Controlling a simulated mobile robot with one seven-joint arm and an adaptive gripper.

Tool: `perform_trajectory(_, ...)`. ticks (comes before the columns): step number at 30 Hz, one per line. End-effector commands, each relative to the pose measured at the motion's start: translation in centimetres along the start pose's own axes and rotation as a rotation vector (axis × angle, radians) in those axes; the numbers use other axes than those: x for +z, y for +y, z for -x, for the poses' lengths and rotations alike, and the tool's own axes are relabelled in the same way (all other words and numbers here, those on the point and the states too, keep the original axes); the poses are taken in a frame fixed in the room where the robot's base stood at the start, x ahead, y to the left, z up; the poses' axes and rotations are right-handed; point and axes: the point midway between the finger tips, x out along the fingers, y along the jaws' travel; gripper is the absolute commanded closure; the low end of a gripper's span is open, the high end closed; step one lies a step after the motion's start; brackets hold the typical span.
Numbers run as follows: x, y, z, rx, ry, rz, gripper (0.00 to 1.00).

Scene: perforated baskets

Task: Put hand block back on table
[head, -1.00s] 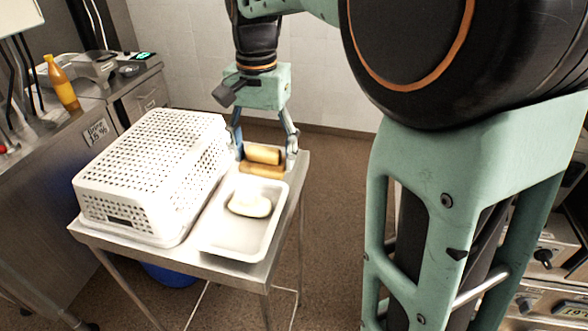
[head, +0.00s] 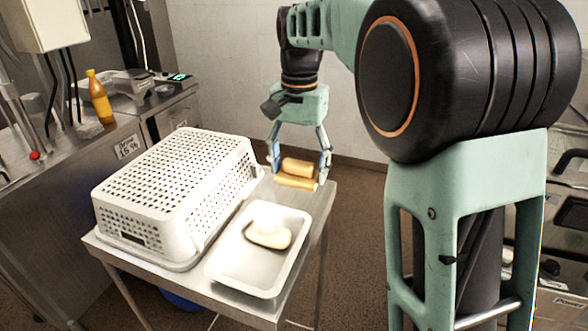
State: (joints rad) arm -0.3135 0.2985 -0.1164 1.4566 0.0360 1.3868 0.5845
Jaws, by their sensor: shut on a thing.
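The hand block looks like a tan-brown piece with two rounded bars (head: 298,167), one above the other. It is at the far right corner of the small metal table (head: 322,215). My gripper (head: 299,172) points down with its fingers on both sides of the block, shut on it. The block is at or just above the table top; I cannot tell whether it touches. A white tray (head: 225,270) in front of it holds a pale, rounded lump (head: 268,235).
A white perforated basket (head: 175,180) lies upside down on the left of the table. A steel counter at the left holds an orange bottle (head: 98,97) and a scale (head: 132,82). A strip of table right of the tray is bare. Open floor lies to the right.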

Motion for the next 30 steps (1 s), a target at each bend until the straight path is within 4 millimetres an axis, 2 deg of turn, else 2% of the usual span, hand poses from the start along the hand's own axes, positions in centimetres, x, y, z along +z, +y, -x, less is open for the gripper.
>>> perform_trajectory(3, -1.8, -0.9, -2.4, 0.002, -0.004, -0.002, 0.61)
perform_trajectory(9, -3.6, -1.9, -4.7, 0.000, 0.000, 0.000, 0.61)
perform_trajectory(16, -4.5, -2.3, -6.0, 0.000, -0.001, 0.000, 0.61)
perform_trajectory(22, -4.6, -2.4, -8.9, 0.000, -0.001, 0.000, 0.61)
perform_trajectory(30, -4.6, -2.4, -9.1, -0.001, 0.001, 0.000, 0.61)
